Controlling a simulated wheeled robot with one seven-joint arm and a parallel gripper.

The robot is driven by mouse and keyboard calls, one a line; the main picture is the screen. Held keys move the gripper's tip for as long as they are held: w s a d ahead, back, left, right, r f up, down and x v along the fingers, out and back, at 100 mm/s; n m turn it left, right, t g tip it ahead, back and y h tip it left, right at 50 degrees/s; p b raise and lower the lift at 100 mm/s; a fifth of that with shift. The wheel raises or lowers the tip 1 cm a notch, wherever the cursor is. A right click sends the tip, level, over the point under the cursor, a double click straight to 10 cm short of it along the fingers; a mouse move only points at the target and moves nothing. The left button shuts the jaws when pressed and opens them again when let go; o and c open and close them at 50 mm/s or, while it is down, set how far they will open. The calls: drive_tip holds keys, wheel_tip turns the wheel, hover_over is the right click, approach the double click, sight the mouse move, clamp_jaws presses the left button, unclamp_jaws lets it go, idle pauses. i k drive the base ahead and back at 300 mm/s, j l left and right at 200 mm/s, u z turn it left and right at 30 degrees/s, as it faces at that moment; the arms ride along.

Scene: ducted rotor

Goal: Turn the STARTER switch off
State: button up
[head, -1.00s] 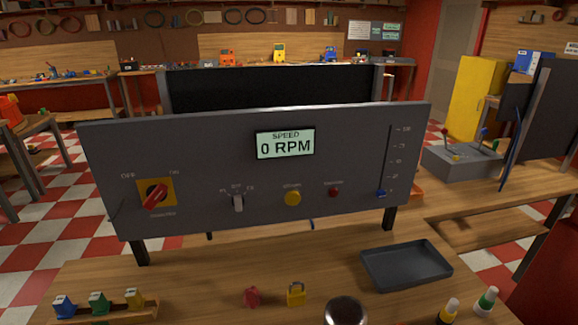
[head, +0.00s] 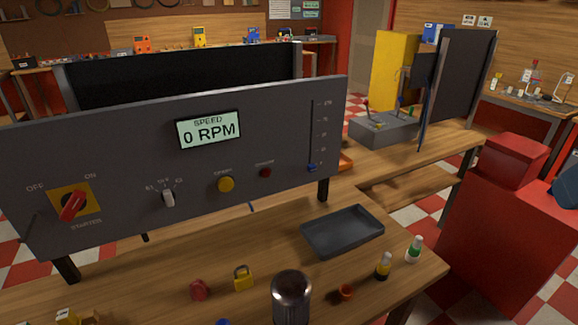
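The STARTER switch (head: 73,203) is a red rotary handle on a yellow plate, at the left end of the grey control panel (head: 255,170). OFF is printed at its upper left and ON at its upper right. The handle lies on a slant, from lower left to upper right, with its upper end toward ON. The speed display (head: 209,129) reads 0 RPM.
The panel stands on legs on a wooden bench. In front are a dark tray (head: 342,229), a yellow padlock (head: 243,279), a red padlock (head: 199,290), a shiny metal cylinder (head: 291,300) and small bottles (head: 413,250). A red cabinet (head: 510,230) stands at right.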

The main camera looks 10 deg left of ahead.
sight(72, 202)
drive_tip(key=u, duration=1.85)
drive_tip(key=i+l+z, duration=0.1)
drive_tip(key=z, duration=0.25)
